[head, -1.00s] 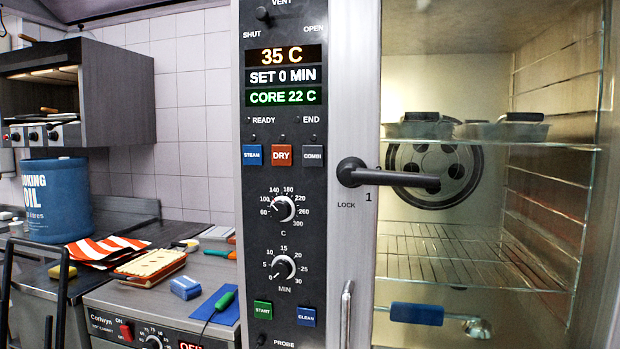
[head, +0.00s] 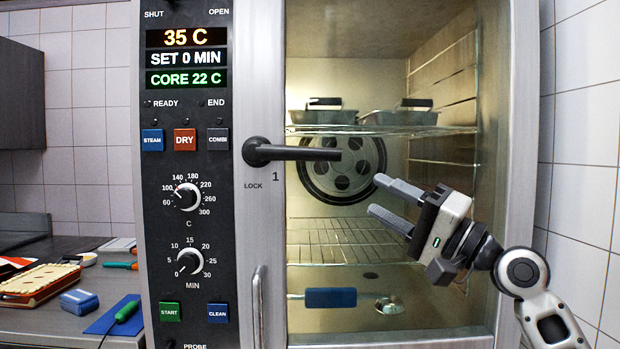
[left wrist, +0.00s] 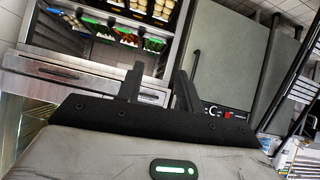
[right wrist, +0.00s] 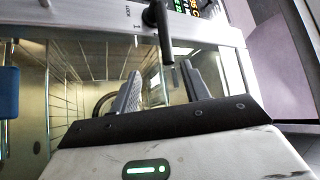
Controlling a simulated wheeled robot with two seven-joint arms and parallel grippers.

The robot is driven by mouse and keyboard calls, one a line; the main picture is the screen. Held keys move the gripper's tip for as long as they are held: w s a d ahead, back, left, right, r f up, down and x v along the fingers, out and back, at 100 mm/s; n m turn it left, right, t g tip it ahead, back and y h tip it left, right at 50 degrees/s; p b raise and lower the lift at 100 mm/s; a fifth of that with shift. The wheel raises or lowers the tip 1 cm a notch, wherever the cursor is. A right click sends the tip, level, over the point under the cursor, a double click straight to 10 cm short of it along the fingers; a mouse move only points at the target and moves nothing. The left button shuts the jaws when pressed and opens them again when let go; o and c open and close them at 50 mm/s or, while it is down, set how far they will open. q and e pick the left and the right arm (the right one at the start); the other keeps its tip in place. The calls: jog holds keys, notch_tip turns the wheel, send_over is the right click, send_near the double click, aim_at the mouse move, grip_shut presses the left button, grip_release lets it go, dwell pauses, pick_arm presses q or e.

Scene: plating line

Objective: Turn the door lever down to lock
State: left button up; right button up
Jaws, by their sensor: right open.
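The black door lever (head: 300,152) lies level on the oven door frame, its free end pointing right, above the printed word LOCK and the mark 1. My right gripper (head: 385,200) is open and empty in front of the glass door, below and to the right of the lever's free end. In the right wrist view the lever (right wrist: 160,35) shows just beyond the open fingers (right wrist: 162,88), seemingly apart from them. My left gripper (left wrist: 160,88) shows in the left wrist view with its fingers apart and nothing between them, facing other kitchen equipment.
The oven's control panel (head: 187,250) with knobs and buttons stands left of the lever. A vertical door handle (head: 258,305) sits below it. Covered pans (head: 322,116) stand on a rack behind the glass.

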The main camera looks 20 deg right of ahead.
aim_at(320, 158)
jog(key=p+x, duration=0.1)
jog(key=x, duration=0.4)
jog(key=p+x, duration=0.2)
jog(key=x, duration=0.2)
jog(key=r+p+x, duration=0.1)
jog(key=p+x, duration=0.1)
jog(key=x, duration=0.3)
jog(key=shift+s+a+r, duration=0.1)
jog(key=shift+a+r, duration=0.05)
jog(key=shift+r, duration=0.05)
jog(key=shift+w+a+r+p, duration=0.2)
jog(key=shift+w+a+p, duration=0.15)
jog(key=shift+w, duration=0.15)
pick_arm(q)
jog(key=shift+a+r, duration=0.25)
jog(key=shift+r, duration=0.35)
jog(key=shift+a+r, duration=0.2)
jog(key=shift+r, duration=0.4)
pick_arm(e)
jog(key=shift+c, duration=0.4)
grip_shut()
pick_arm(q)
jog(key=shift+s, duration=0.1)
